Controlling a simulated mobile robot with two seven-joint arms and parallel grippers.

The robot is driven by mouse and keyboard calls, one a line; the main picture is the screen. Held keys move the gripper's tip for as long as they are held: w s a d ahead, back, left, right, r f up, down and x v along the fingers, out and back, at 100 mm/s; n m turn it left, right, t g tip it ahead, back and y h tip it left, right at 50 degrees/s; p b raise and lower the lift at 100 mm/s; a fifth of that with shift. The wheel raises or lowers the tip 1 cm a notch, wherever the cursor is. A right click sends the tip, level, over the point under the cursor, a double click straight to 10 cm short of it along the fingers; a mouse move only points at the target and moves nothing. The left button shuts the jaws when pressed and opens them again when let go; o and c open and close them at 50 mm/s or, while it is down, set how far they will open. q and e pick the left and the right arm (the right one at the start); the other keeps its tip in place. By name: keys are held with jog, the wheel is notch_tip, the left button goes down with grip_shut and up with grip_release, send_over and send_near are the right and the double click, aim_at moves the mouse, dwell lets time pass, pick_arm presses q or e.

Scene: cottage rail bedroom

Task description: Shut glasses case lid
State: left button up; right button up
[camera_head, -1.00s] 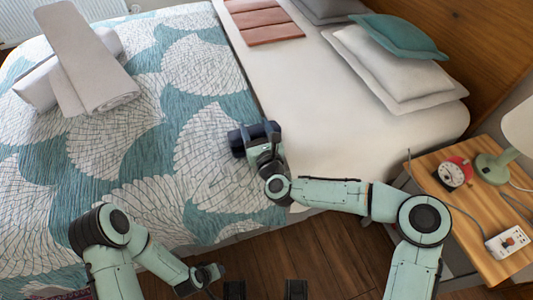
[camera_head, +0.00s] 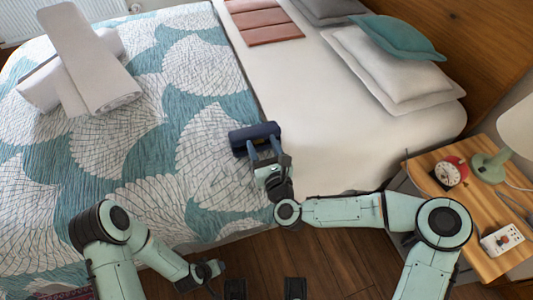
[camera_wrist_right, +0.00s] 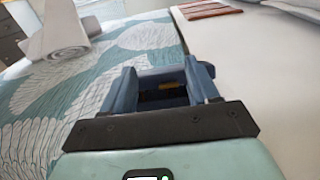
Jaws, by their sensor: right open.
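The dark blue glasses case (camera_head: 254,132) lies on the bed, near the border between the patterned cover and the white bedding. It also shows between and beyond the fingers in the right wrist view (camera_wrist_right: 160,77), with a small brownish-gold patch on it. I cannot tell surely whether its lid is fully down. My right gripper (camera_head: 265,149) is open and empty, its two blue fingers pointing at the near side of the case. Whether the tips touch it is unclear. My left gripper (camera_head: 215,268) is low in the head view, away from the bed; its jaws are too small to read.
Rolled white towels (camera_head: 90,70) lie on the patterned cover (camera_head: 150,120) at left. Pillows (camera_head: 390,65) are at upper right. A wooden nightstand (camera_head: 430,165) holds a red clock (camera_head: 450,172), a lamp and a power strip. The bedding around the case is clear.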

pick_arm(q)
jog(key=shift+r+p, duration=0.35)
jog(key=shift+r, duration=0.1)
pick_arm(e)
jog(key=shift+v, duration=1.5)
pick_arm(q)
jog(key=shift+r, duration=0.1)
jog(key=s+d+r+g+h+p, duration=0.1)
jog(key=s+d+g, duration=0.15)
jog(key=s, duration=0.35)
jog(key=s+d+r+g+p, duration=0.1)
jog(key=s+r+p, duration=0.1)
jog(key=r+p, duration=0.4)
jog(key=s+d+r+m+g+h+p, duration=0.1)
jog(key=s+r+p, duration=0.2)
jog(key=r+p, duration=0.4)
jog(key=shift+s+d+r+p, duration=0.25)
jog(key=shift+d+p, duration=0.15)
jog(key=shift+p, duration=0.25)
pick_arm(e)
jog(key=v, duration=1.3)
jog(key=shift+s, duration=0.15)
jog(key=shift+d, duration=0.1)
